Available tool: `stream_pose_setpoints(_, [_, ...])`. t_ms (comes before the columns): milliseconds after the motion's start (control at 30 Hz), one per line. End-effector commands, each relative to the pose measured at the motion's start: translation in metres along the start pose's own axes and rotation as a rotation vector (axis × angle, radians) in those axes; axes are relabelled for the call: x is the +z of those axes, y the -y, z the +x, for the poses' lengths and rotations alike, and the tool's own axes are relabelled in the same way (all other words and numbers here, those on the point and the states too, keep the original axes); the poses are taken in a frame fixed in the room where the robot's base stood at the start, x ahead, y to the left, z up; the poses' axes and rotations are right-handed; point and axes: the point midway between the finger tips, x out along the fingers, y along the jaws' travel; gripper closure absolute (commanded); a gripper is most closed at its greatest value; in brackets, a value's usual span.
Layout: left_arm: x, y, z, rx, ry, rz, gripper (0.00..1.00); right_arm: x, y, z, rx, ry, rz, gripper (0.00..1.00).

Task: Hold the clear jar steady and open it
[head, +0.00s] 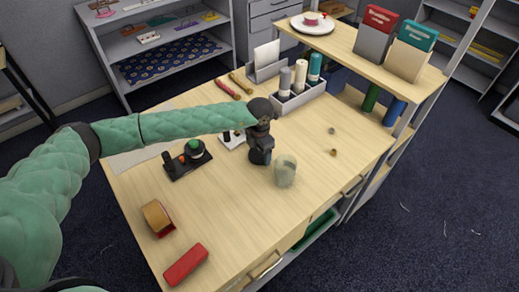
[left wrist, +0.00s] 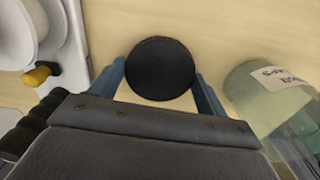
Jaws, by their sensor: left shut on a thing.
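The clear jar (head: 285,172) stands upright on the wooden table, just right of my left gripper (head: 261,152). It also shows at the right edge of the left wrist view (left wrist: 275,95), with a white label, and lies outside the fingers. My left gripper points down and is shut on a round black disc (left wrist: 160,68) that looks like a lid, with one blue finger on each side. I cannot tell whether the disc touches the table. My right gripper is not in view.
A black stand (head: 187,162) is left of the gripper. A brown and red item (head: 157,216) and a red block (head: 186,264) lie near the front. A bottle caddy (head: 298,100) stands behind, and a raised shelf (head: 345,42) at the back right. Table right of the jar is mostly clear.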

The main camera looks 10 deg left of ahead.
Motion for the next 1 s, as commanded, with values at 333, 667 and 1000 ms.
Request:
stream_pose_setpoints(333, [0.000, 0.000, 0.002, 0.000, 0.000, 0.000, 0.52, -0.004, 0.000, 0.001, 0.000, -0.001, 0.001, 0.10])
stream_pose_setpoints(667, [0.000, 0.000, 0.002, 0.000, 0.000, 0.000, 0.02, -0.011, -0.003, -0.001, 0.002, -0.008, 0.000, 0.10])
stream_pose_setpoints(1000, [0.000, 0.000, -0.002, 0.001, 0.001, 0.000, 0.02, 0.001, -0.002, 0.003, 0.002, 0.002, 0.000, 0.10])
